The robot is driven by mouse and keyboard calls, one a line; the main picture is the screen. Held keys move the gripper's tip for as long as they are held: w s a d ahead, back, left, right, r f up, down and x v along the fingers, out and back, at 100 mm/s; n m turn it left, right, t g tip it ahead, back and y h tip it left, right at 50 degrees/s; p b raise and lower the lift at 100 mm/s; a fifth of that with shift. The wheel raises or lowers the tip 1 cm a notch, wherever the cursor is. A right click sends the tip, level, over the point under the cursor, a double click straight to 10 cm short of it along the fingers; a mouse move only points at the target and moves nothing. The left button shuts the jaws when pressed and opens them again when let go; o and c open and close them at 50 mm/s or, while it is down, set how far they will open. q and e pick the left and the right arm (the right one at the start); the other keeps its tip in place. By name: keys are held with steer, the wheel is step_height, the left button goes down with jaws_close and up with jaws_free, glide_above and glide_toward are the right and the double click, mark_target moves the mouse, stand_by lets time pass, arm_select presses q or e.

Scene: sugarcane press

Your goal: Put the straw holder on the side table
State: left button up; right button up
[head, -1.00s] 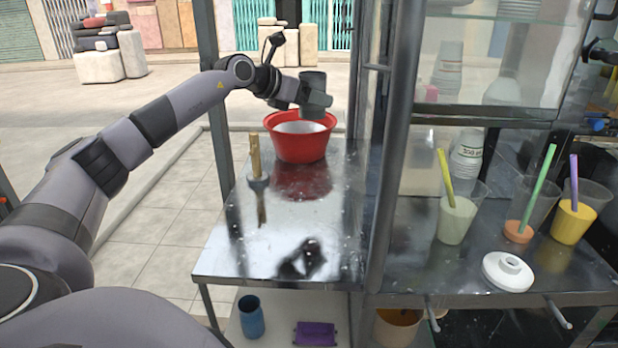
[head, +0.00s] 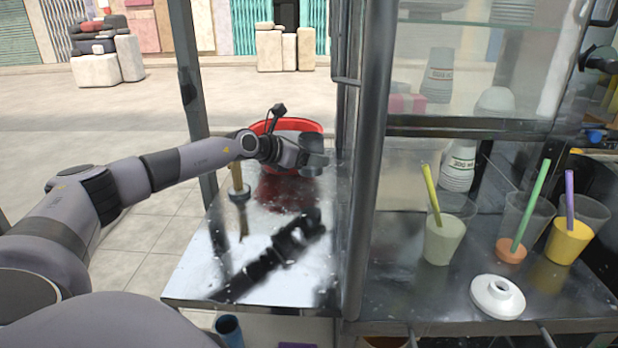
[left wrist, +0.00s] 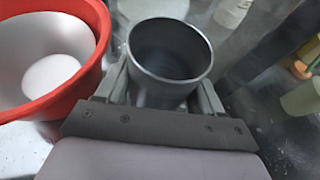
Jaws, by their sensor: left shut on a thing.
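The straw holder looks like a dark grey, empty, open-topped cylinder (head: 313,160). My left gripper (head: 308,164) is shut on it, and it is upright or nearly so. It also shows in the left wrist view (left wrist: 170,50), between the two fingers, with its round mouth open towards the camera. The side table (head: 195,275) is the shiny metal top on the left of the stall. The holder is over its back right part, beside the red basin. I cannot tell whether its base touches the metal. My right gripper is not in view.
The red basin (head: 315,126) stands at the table's back, left of the holder in the left wrist view (left wrist: 85,75). A wooden stick in a dark base (head: 237,180) stands at the left. A frame post (head: 362,200) borders the right. The front tabletop is clear.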

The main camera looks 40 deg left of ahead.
arm_select(q)
step_height(320, 180, down, 3)
steer(key=shift+r, duration=0.15)
step_height(320, 180, down, 3)
steer(key=shift+w+f+b, duration=0.1)
steer(key=shift+f+b, duration=0.1)
steer(key=shift+b, duration=0.3)
steer(key=o, duration=1.3)
steer(key=shift+f, duration=0.15)
